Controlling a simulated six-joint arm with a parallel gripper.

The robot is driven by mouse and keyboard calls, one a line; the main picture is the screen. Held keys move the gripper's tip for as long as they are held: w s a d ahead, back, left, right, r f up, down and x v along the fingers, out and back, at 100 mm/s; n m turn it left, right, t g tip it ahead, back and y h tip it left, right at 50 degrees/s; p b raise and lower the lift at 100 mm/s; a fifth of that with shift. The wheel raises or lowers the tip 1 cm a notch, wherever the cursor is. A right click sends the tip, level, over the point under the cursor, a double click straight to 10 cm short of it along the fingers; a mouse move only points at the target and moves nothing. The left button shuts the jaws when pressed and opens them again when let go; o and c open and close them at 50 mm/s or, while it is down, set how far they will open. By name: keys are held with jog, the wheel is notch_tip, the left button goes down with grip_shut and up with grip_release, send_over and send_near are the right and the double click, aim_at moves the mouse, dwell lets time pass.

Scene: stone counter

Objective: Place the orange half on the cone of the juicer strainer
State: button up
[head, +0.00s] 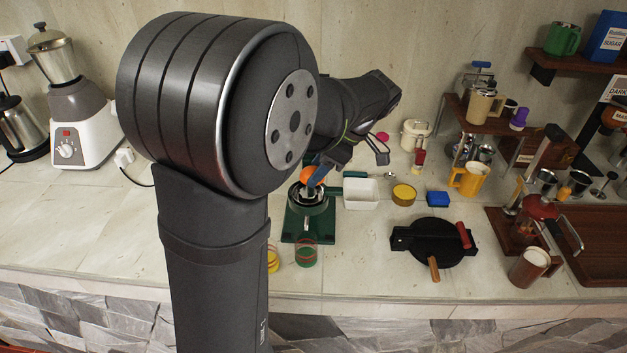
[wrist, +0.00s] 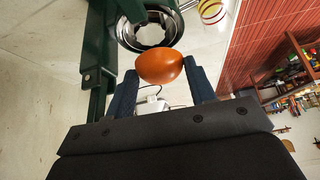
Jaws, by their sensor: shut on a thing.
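The orange half (wrist: 160,67) is held between the fingertips of my gripper (wrist: 158,78) in the wrist view. In the head view the orange half (head: 307,175) shows just above the juicer (head: 305,207), with my gripper (head: 318,172) coming down from the upper right. The green juicer's ring with its metal strainer (wrist: 145,40) shows beyond the orange half in the wrist view. The cone is mostly hidden, and I cannot tell whether the orange half touches it.
A black round press (head: 433,242) lies to the right. A blender (head: 75,105) is at the far left.

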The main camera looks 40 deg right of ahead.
aim_at(314, 192)
jog(key=shift+w+f, duration=0.4)
jog(key=shift+w, duration=0.3)
jog(key=shift+f, duration=2)
jog(key=shift+f, duration=0.1)
jog(key=o, duration=1)
jog(key=v, duration=1.2)
